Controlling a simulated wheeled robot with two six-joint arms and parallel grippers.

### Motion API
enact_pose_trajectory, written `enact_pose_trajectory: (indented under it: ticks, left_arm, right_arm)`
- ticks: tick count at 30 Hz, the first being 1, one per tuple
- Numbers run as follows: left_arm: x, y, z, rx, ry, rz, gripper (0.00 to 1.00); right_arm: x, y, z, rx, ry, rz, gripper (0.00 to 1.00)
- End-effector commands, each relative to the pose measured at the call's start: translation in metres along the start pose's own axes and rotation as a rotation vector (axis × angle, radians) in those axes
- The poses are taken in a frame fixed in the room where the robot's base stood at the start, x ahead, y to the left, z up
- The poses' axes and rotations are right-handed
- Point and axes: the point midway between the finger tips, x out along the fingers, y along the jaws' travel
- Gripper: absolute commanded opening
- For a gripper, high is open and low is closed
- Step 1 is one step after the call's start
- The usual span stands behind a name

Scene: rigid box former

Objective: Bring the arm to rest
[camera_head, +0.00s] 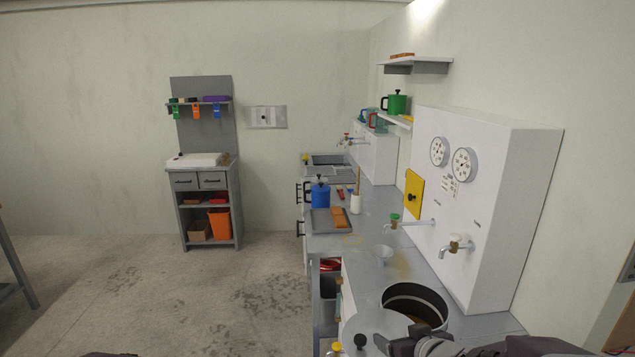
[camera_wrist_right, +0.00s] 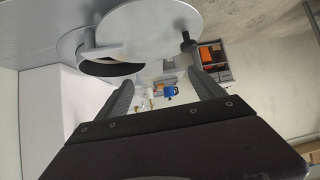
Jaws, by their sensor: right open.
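My right gripper (camera_head: 398,340) is at the bottom of the head view, beside a round grey lid (camera_head: 372,326) and a round open vessel (camera_head: 418,290) set in the counter. The right wrist view shows its two fingers (camera_wrist_right: 163,88) spread apart with nothing between them. There the lid (camera_wrist_right: 150,25) with its dark knob (camera_wrist_right: 185,40) lies beyond the fingertips, partly over the vessel's dark opening (camera_wrist_right: 110,68). My left gripper is not visible; only a dark sliver shows at the bottom left edge of the head view.
A white wall box (camera_head: 500,200) with two dials and taps stands right of the counter. A blue pot (camera_head: 320,195), a grey tray (camera_head: 322,222) and a white cup (camera_head: 356,203) stand farther back. A grey cabinet (camera_head: 211,215) is against the far wall. The floor (camera_head: 150,300) at left is clear.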

Motion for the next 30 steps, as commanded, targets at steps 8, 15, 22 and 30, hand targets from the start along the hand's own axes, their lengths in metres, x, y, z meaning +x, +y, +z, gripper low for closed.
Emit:
enact_pose_trajectory:
  ticks: [8, 15, 22, 30]
  left_arm:
    - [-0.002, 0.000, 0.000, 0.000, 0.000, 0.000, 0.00]
    - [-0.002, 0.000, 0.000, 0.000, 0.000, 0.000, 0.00]
    - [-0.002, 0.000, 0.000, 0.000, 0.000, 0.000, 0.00]
    - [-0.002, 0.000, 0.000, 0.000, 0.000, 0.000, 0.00]
  right_arm:
    - [-0.054, -0.025, 0.138, 0.187, -0.576, 0.131, 0.78]
    - [-0.094, -0.045, 0.188, 0.213, -0.841, 0.084, 0.78]
    - [-0.093, -0.044, 0.188, 0.204, -0.838, 0.081, 0.78]
    - [-0.093, -0.044, 0.188, 0.204, -0.836, 0.082, 0.78]
